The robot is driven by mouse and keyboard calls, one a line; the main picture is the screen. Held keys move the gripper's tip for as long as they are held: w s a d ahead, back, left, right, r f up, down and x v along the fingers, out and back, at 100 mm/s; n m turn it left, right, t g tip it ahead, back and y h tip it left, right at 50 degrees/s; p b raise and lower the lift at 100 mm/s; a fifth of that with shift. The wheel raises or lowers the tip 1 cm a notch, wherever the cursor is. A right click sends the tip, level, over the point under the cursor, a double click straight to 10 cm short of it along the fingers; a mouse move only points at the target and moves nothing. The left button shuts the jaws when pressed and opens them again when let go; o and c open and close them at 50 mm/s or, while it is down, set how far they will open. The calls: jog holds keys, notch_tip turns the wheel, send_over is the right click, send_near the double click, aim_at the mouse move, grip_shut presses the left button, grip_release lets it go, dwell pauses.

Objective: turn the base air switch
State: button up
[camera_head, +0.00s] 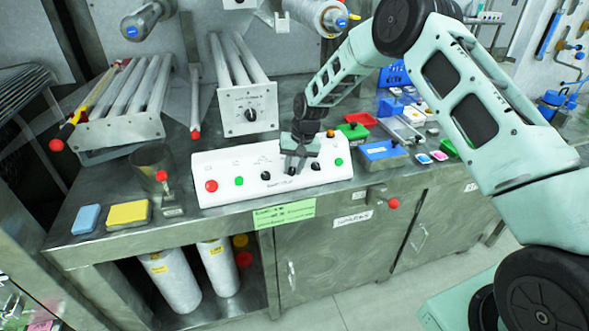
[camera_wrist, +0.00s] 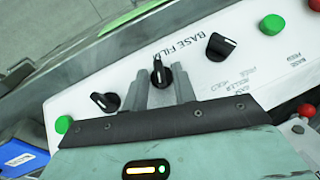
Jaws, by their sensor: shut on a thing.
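The white control panel (camera_head: 230,165) stands on the steel bench, with three black rotary switches in a row between green buttons. My gripper (camera_head: 292,167) reaches down to the panel front and is shut on the middle black switch; its two grey fingers flank that switch (camera_wrist: 159,70) in the wrist view. The switch's pointer is roughly upright in that view. The other black switches sit apart on either side, one at the left (camera_wrist: 105,102) and one at the right (camera_wrist: 221,46). The lettering near them reads "BASE FILL" or similar; I cannot read which switch is base air.
Green buttons (camera_head: 239,181) and a red button (camera_head: 211,186) lie along the panel. A metal cup (camera_head: 152,162), a blue sponge (camera_head: 87,219) and a yellow sponge (camera_head: 128,214) are at the left. Blue box (camera_head: 384,154) and small trays crowd the bench right of the panel.

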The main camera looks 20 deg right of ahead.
jog(key=n+h+b, duration=0.1)
jog(key=h, duration=0.1)
jog(key=a+n+h+b, duration=0.1)
jog(key=n+h, duration=0.1)
jog(key=shift+w+b, duration=0.1)
jog(key=shift+b, duration=0.25)
jog(key=shift+a+n+h+b, duration=0.15)
jog(key=shift+n+h+b, duration=0.7)
jog(key=shift+n+h, duration=0.55)
jog(key=o, duration=0.6)
jog(key=b+v, duration=0.1)
jog(key=v, duration=0.4)
jog(key=b+v, duration=0.1)
jog(key=v, duration=0.5)
jog(key=b+v, duration=0.1)
jog(key=v, duration=0.5)
jog(key=shift+a, duration=0.35)
